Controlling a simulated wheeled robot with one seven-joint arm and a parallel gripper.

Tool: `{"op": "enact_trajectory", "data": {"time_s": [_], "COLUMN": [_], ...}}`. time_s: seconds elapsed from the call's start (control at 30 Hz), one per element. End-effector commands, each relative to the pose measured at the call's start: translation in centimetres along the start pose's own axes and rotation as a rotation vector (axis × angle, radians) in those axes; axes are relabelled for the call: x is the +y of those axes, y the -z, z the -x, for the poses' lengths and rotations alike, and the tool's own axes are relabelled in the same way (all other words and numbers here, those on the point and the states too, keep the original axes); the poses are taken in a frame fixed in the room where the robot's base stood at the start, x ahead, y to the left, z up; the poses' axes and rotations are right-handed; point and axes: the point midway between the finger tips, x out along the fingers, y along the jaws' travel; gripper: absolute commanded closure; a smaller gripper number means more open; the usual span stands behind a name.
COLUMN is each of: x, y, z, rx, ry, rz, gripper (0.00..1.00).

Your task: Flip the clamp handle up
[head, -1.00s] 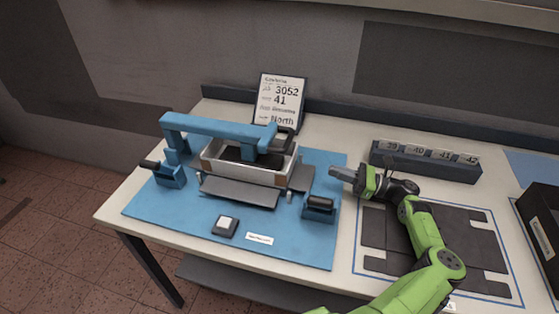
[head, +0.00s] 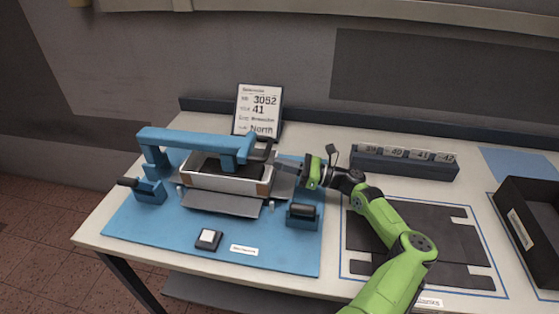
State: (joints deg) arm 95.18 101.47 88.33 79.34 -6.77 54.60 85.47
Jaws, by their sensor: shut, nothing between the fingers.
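The clamp is a blue bridge bar (head: 195,142) standing over a white box-like holder (head: 218,187) with a dark inside. A dark loop-shaped clamp handle (head: 264,149) sits at the bar's right end, low and jutting to the right. My gripper (head: 281,168) is shut and empty. It points left, just right of and slightly below the handle in the picture. I cannot tell whether its fingertips touch the handle or the holder's right end.
Blue brackets with black rollers stand left (head: 148,190) and right (head: 303,215) on the blue mat (head: 275,255). A small button box (head: 208,239) lies in front. A sign (head: 258,110) stands behind. A numbered block rack (head: 405,163) and black bin (head: 530,225) are right.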

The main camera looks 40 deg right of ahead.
Motion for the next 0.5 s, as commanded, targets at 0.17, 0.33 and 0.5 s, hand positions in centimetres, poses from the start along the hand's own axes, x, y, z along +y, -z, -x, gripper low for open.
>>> {"op": "enact_trajectory", "data": {"time_s": [0.17,0.33,0.5], "x": [0.05,0.02,0.02], "y": [-1.21,-1.37,-1.39], "z": [-1.31,-1.43,-1.42], "rx": [0.001,0.001,0.001], "ry": [-0.002,0.0,0.0], "rz": [-0.003,-0.003,-0.003], "gripper": [1.0,1.0,1.0]}}
